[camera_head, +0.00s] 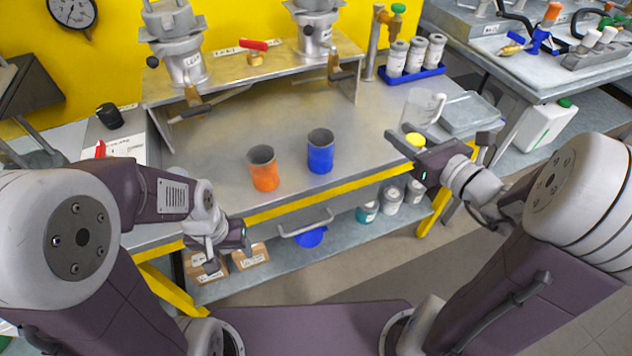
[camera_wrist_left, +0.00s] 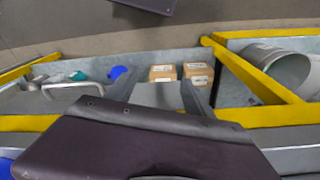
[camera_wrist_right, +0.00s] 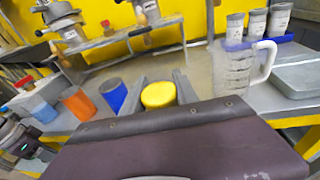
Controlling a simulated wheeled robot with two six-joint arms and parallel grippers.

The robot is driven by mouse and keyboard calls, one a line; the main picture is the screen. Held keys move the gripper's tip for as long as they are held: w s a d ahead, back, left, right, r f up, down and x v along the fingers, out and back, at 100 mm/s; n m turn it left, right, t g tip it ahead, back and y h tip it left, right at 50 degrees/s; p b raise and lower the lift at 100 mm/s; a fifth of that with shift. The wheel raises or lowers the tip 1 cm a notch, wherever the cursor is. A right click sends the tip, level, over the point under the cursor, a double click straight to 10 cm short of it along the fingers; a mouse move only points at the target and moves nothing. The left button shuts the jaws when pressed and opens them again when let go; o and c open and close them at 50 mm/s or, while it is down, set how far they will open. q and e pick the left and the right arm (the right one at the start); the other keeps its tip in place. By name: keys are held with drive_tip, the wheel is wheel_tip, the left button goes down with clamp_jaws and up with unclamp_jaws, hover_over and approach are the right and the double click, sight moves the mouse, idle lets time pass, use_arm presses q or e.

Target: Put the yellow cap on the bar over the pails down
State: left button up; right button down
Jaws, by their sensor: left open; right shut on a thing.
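The yellow cap (camera_head: 415,139) is between the fingers of my right gripper (camera_head: 411,143), which is shut on it, over the right end of the bench. In the right wrist view the cap (camera_wrist_right: 158,95) shows round and flat-topped. The raised metal bar (camera_head: 229,66) crosses the back of the bench. Below and in front of it stand an orange pail (camera_head: 265,175) and a blue pail (camera_head: 320,157), both upright and open-topped. My left gripper (camera_head: 213,262) is open and empty at the bench's front edge, pointing down; the left wrist view shows its fingers.
Two agitator heads (camera_head: 182,50) and a red-handled valve (camera_head: 254,49) are on the bar. A clear jug (camera_head: 424,106), a metal tray (camera_head: 470,113) and a blue rack (camera_head: 412,76) of bottles stand at the right. The bench middle behind the pails is clear.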

use_arm(q)
wheel_tip(320, 180, down, 3)
drive_tip(key=shift+b, duration=0.7)
use_arm(e)
drive_tip(key=shift+s+a+r, duration=0.4)
drive_tip(key=shift+s+a, duration=0.05)
drive_tip(key=shift+a, duration=0.2)
